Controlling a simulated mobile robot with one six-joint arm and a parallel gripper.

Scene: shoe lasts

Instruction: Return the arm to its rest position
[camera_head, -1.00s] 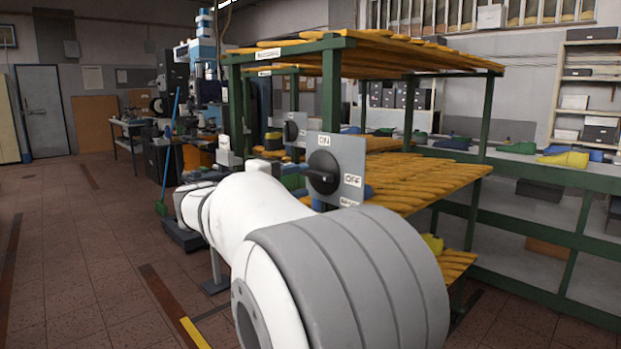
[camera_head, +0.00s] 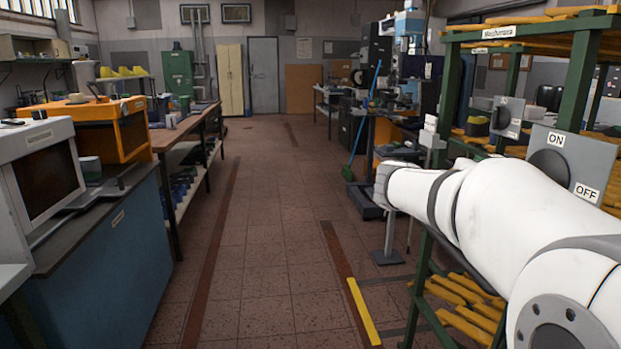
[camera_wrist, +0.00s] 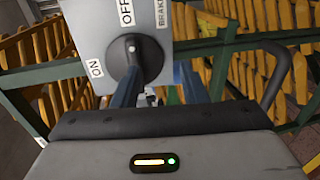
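My gripper (camera_wrist: 157,70) shows in the wrist view with its two dark blue fingers apart and nothing held between them. Its left finger overlaps the black rotary knob (camera_wrist: 131,50) on a grey switch panel (camera_wrist: 178,18); I cannot tell whether they touch. The panel is marked ON, OFF and BRAKE. In the head view the panel (camera_head: 590,165) stands at the right, with its knob (camera_head: 548,163) partly hidden by my white arm. My arm reaches from the lower right corner toward the middle; my gripper cannot be made out there.
A green-framed rack (camera_head: 578,85) with yellow shoe lasts stands close beside my arm. A second switch panel (camera_head: 508,117) is behind. A clear tiled aisle (camera_head: 265,230) runs ahead. A blue cabinet (camera_head: 105,270) and a wooden bench (camera_head: 185,130) line the left.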

